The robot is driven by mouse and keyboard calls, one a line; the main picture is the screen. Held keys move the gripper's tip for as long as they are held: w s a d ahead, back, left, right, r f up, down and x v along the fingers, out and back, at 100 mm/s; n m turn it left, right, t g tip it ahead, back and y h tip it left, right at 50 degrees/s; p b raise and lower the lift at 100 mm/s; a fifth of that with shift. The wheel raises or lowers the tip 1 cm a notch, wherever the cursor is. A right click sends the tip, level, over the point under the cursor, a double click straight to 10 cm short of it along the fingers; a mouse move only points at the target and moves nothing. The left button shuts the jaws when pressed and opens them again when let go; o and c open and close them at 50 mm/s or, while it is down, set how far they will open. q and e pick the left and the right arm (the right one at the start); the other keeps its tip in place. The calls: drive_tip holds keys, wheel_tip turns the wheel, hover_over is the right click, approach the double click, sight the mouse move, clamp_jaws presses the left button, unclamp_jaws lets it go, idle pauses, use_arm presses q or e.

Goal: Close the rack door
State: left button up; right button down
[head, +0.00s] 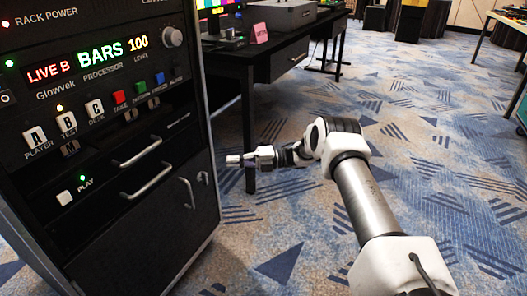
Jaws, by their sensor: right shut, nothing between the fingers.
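The rack (198,75) stands at the left, a tall dark cabinet with a metal edge. Its front has displays, buttons and drawers with metal bar handles. The rack door (140,235) is the dark panel low on the front, with a small upright handle (188,193) near its right side. It looks about in line with the rack front; I cannot tell whether a small gap is left. My right gripper (232,159) is shut and empty, pointing left, just right of the rack and apart from the door as seen here. My left gripper is not in view.
A black desk (262,68) with a grey case (283,14) and a pink card (259,33) stands behind the rack, its leg near my right gripper. Another table (508,18) is at the far right. The patterned carpet is clear in the middle.

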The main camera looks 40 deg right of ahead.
use_arm(q)
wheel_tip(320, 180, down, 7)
drive_tip(key=b, duration=0.7)
use_arm(e)
drive_tip(key=d, duration=1)
drive_tip(key=shift+w, duration=0.45)
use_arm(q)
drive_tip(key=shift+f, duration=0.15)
